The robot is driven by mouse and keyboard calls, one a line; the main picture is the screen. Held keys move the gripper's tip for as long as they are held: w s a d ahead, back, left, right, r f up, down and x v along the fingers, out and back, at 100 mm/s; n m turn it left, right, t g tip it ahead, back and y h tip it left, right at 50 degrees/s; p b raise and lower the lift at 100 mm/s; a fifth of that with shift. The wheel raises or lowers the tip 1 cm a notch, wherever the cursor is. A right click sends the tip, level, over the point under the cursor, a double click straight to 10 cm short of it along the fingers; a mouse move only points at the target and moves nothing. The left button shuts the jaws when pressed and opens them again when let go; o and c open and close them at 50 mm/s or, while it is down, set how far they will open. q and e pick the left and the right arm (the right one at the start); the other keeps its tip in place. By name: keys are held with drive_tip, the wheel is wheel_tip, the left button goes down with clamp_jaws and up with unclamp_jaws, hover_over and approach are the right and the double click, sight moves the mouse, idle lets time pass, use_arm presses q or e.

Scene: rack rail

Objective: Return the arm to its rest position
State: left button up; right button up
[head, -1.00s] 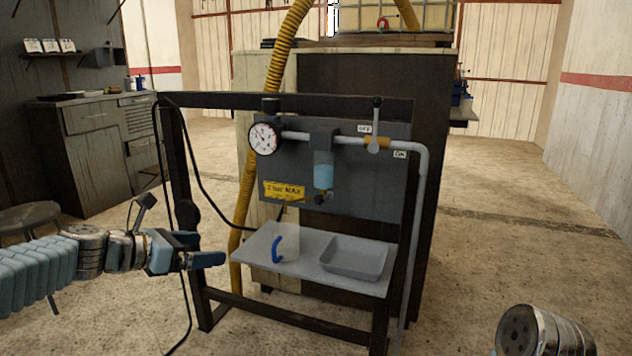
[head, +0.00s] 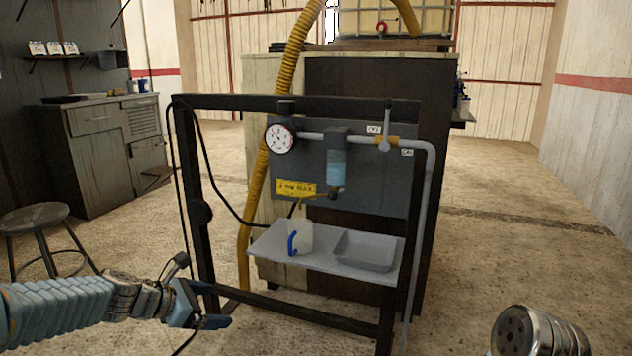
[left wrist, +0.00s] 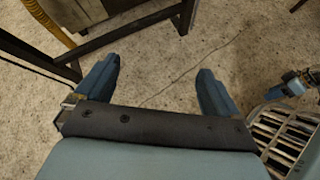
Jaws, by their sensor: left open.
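My left arm comes in low from the left in the head view, with its gripper (head: 212,304) in front of the rack's left post and below shelf height. In the left wrist view the left gripper (left wrist: 160,90) has its two blue fingers wide apart with only floor between them, so it is open and empty.
The dark rack frame (head: 300,103) carries a gauge (head: 280,137), a lever valve (head: 387,125) and a shelf (head: 330,264). A jug with a blue handle (head: 300,236) and a grey tray (head: 364,251) stand on the shelf. A stool (head: 35,217) stands left. Floor right of the rack is clear.

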use_arm(q)
drive_tip(key=s+d+f+m+g+y+p, duration=0.15)
drive_tip(key=s+f+m, duration=0.25)
drive_tip(key=f, duration=0.6)
drive_tip(key=s+d+f+m+g+y, duration=0.1)
drive_tip(key=s+d+f+m+g, duration=0.25)
drive_tip(key=f, duration=0.65)
drive_tip(key=s+d+f+m+g, duration=0.1)
drive_tip(key=s+d+f+m, duration=0.2)
drive_tip(key=s+f+m, duration=0.4)
drive_tip(key=s+d+f+m+g, duration=0.1)
drive_tip(key=s+d+f+m, duration=0.2)
drive_tip(key=s+f+m, duration=0.4)
drive_tip(key=s+m+p, duration=0.1)
drive_tip(key=s, duration=0.4)
drive_tip(key=shift+y, duration=0.35)
